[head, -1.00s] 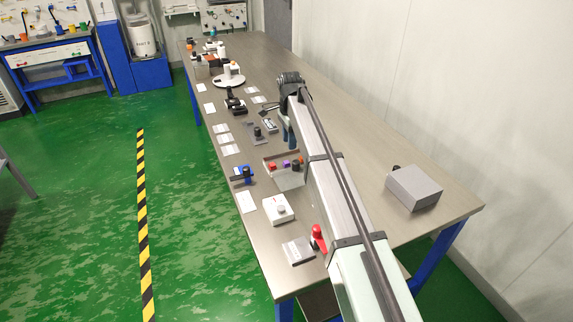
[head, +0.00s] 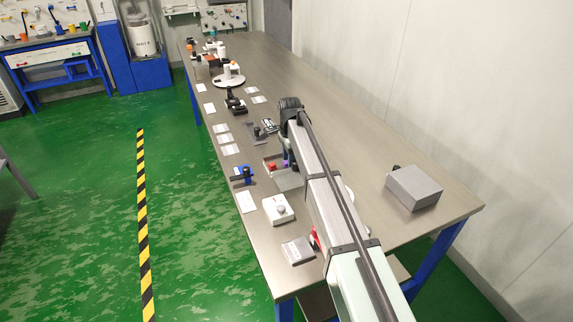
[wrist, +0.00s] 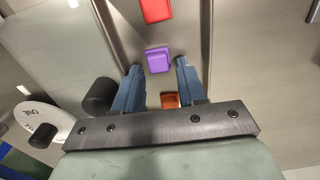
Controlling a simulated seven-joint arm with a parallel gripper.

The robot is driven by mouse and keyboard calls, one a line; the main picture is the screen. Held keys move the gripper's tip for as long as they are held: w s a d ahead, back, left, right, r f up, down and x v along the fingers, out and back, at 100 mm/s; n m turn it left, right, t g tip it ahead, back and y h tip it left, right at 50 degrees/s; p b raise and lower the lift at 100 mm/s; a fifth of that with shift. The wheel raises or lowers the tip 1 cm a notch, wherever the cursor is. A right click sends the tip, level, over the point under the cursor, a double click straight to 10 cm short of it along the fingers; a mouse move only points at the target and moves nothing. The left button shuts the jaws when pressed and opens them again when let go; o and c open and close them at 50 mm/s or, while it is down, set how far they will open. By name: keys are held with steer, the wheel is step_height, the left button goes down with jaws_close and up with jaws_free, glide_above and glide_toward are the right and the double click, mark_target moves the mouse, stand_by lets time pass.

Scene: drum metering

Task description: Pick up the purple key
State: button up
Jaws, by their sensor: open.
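The purple key (wrist: 158,60) is a small block in the wrist view, between a red key (wrist: 155,10) and an orange-brown key (wrist: 170,100). The three stand in a row in a shallow tray with raised side walls (wrist: 206,30). My gripper (wrist: 158,66) is open and empty, its two blue fingers on either side of the purple key with gaps. Whether the fingertips are down at key height I cannot tell. In the head view a sliver of the purple key (head: 286,163) shows beside my gripper, and the red key (head: 272,167) is at its left.
A black knob (wrist: 100,97) stands close outside the left finger in the wrist view. A white round plate (wrist: 45,118) is farther left. In the head view, a blue fixture (head: 243,175) and a white box with a knob (head: 278,209) are near the tray. The table's right side is mostly clear, except a grey box (head: 414,188).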

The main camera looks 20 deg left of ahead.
steer(key=shift+c, duration=0.4)
jaws_close()
steer(key=shift+r, duration=0.1)
